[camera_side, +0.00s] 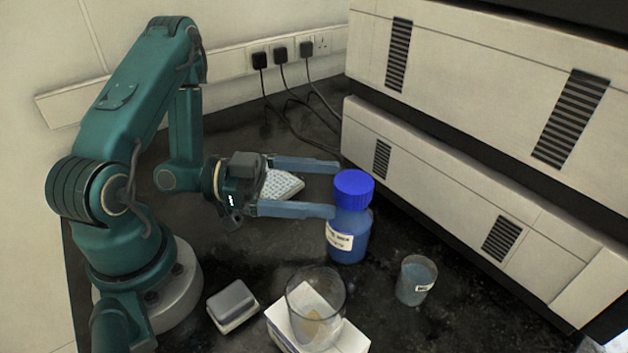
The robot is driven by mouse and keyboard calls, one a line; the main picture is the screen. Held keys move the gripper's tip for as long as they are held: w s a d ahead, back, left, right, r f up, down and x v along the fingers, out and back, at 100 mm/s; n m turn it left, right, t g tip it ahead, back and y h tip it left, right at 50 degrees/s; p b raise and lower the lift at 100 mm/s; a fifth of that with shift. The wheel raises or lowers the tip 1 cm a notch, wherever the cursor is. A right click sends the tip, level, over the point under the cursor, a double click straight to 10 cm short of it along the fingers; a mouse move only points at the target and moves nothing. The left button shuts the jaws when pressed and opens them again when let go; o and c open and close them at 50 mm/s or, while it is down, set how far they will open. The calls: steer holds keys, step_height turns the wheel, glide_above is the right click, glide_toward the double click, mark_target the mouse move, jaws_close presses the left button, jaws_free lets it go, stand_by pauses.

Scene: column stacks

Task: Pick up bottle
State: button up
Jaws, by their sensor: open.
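A blue bottle (348,232) with a bright blue cap and a white label stands upright on the dark bench, right of the middle in the side view. My gripper (335,190) is open, with its two long blue-grey fingers pointing right towards the bottle. The nearer fingertip ends at the bottle's left side, just below the cap. The farther fingertip ends behind and left of the cap. I cannot tell whether the nearer finger touches the bottle. Nothing shows between the fingers except a white keyboard-like object lying behind them.
A clear glass beaker (316,300) stands on a white box (280,322) in front. A small labelled beaker (415,281) stands right of the bottle. A grey-topped block (232,301) lies front left. Large white stacked units (450,180) wall off the right. Cables (290,105) hang behind.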

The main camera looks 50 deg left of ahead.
mark_target(353, 186)
steer(key=shift+x, duration=2.55)
jaws_close()
